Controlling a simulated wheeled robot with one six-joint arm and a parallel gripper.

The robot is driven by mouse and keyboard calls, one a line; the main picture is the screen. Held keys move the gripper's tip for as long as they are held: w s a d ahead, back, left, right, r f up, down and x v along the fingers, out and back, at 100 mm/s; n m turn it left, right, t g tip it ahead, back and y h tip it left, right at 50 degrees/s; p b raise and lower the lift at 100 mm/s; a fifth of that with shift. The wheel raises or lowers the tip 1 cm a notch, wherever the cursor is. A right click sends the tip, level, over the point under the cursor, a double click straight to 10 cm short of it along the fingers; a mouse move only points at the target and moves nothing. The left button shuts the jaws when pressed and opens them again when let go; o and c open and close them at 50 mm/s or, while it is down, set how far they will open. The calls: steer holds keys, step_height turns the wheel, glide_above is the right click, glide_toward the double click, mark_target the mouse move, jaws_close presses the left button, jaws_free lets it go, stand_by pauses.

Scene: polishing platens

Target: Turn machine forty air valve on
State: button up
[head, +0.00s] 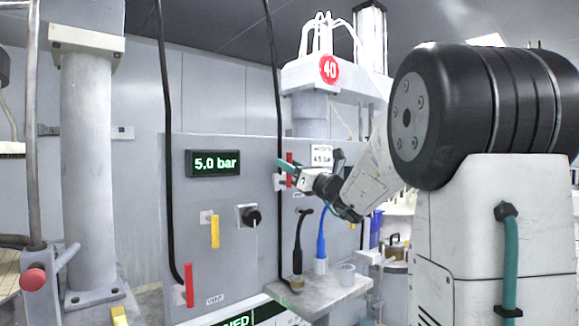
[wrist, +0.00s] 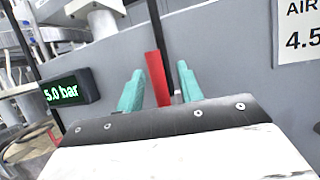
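A red valve handle (head: 289,172) stands upright on the grey panel, beside a black hose and below the round red "40" sign (head: 329,69). In the wrist view the red handle (wrist: 157,78) stands between the two teal fingers of my gripper (wrist: 160,70). The fingers are apart, with a gap showing on the handle's right; contact on its left is unclear. In the head view my gripper (head: 286,168) is at this handle and partly hides it. The valve body behind the handle is mostly hidden.
The panel also carries a green "5.0 bar" display (head: 215,163), a yellow handle (head: 215,231), a black knob (head: 249,216) and another red handle (head: 189,285) lower left. An "AIR" label (wrist: 302,25) is at right.

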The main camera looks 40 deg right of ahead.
steer(key=v, duration=0.7)
steer(key=shift+s, duration=0.2)
steer(key=shift+f, duration=0.1)
steer(key=s+a+f+n+g+y, duration=0.2)
steer(key=s+a+f+n+g, duration=0.3)
steer(key=a+f+n+g, duration=0.4)
steer(key=s+a+f+n+g+y, duration=0.2)
steer(key=s+a+f+n+g, duration=0.35)
steer(key=a+f+n, duration=0.55)
steer(key=s+a+f+n+g+h, duration=0.3)
steer(key=s+n, duration=0.3)
steer(key=s, duration=0.3)
steer(key=s+a+f+n+g+h, duration=0.3)
steer(key=s+n+h, duration=0.3)
steer(key=s+n, duration=0.1)
steer(key=shift+s+n, duration=0.3)
steer(key=shift+s, duration=0.6)
